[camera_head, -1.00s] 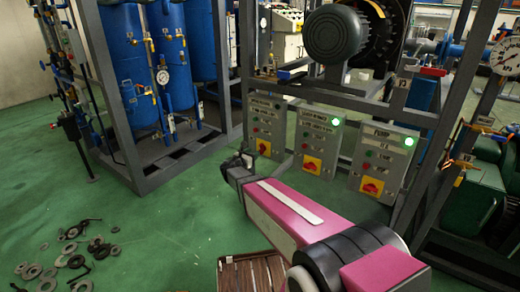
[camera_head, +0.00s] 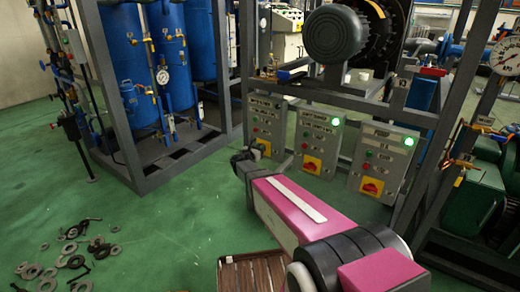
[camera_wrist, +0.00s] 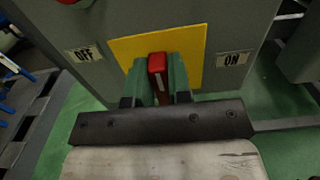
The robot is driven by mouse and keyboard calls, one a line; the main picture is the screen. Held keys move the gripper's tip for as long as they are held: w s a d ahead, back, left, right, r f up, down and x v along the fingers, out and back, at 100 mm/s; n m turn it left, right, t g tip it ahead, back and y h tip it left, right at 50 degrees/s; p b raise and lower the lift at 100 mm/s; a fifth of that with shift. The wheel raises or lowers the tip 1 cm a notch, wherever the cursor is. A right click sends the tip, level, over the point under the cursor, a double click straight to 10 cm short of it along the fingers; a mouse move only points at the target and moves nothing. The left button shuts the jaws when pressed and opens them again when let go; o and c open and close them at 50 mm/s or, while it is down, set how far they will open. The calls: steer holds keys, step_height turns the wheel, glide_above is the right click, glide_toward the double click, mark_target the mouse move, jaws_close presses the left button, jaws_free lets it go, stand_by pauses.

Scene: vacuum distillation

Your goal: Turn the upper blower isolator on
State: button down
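The isolator switch is a red handle (camera_wrist: 157,66) on a yellow plate (camera_wrist: 195,45), with an OFF label on the left and an ON label on the right in the wrist view. The handle points roughly straight between the two labels. My gripper (camera_wrist: 160,78) has its green fingers on both sides of the handle, close against it, and looks shut on it. In the head view my gripper (camera_head: 246,158) is at the leftmost grey control box (camera_head: 268,112), partly covering its yellow switch plate (camera_head: 262,146). Its fingertips are hidden there, and the box's label is too small to read.
The middle box (camera_head: 318,140) and right box (camera_head: 383,158) each show a lit green lamp; the left box shows none lit. Frame posts stand around the boxes. Loose rings (camera_head: 72,255) and a brown slatted crate (camera_head: 250,270) lie on the green floor.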

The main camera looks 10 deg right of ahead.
steer(key=shift+m, duration=0.4)
steer(key=m, duration=0.3)
steer(key=shift+s+d+m, duration=0.2)
steer(key=shift+s+m, duration=0.05)
steer(key=shift+m, duration=0.15)
steer(key=shift+s+d+f+m, duration=0.1)
steer(key=shift+f+m, duration=0.15)
steer(key=shift+m, duration=2)
steer(key=shift+s+d+f+m, duration=0.15)
steer(key=shift+f+m, duration=0.15)
steer(key=shift+m, duration=1.9)
steer(key=shift+s+d+f+m, duration=0.1)
steer(key=shift+f+m, duration=0.15)
steer(key=shift+m, duration=2)
steer(key=c, duration=1)
jaws_free()
steer(key=shift+c, duration=0.2)
steer(key=v, duration=1)
steer(key=shift+s+a, duration=0.25)
steer(key=shift+a, duration=0.05)
